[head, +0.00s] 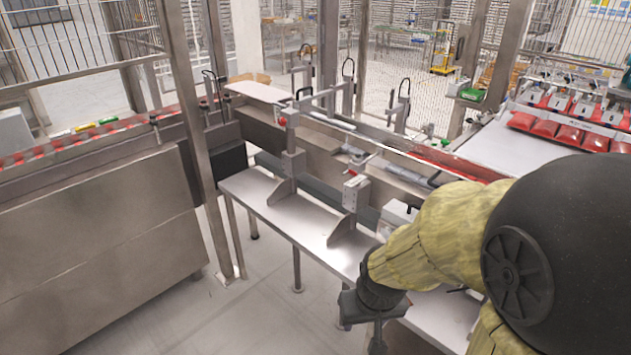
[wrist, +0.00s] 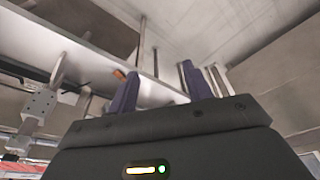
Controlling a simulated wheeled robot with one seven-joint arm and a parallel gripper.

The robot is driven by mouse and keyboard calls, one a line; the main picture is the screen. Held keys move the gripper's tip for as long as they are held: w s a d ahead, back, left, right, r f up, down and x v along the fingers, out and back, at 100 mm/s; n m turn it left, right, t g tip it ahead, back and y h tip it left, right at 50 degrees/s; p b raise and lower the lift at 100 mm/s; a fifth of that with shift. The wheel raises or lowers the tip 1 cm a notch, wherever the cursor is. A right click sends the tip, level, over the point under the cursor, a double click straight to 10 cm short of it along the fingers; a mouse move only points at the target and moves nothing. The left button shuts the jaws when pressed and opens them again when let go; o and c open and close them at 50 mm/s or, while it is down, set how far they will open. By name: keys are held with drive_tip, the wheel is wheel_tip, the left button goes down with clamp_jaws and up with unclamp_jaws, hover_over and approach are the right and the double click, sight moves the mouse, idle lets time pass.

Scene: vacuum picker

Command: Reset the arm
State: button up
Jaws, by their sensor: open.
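My gripper is open and empty in the wrist view, with its two dark fingers (wrist: 160,92) standing apart and nothing between them. In the head view my arm, with a yellowish cover and a black joint, fills the lower right. The arm's dark end hangs by the front edge of the steel table (head: 262,205). The fingers are not clearly visible in the head view.
Metal brackets (head: 345,205) stand on the steel table, beside a conveyor (head: 385,170). Red packs (head: 555,130) lie on a white surface at the right. A steel post (head: 190,110) and a large steel cabinet (head: 100,240) stand at the left. Floor shows between cabinet and table.

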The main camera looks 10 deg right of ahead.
drive_tip(key=w+p+v, duration=0.1)
drive_tip(key=p+v, duration=0.4)
drive_tip(key=v, duration=0.2)
drive_tip(key=shift+w, duration=0.3)
drive_tip(key=shift+o, duration=0.5)
drive_tip(key=shift+r, duration=0.1)
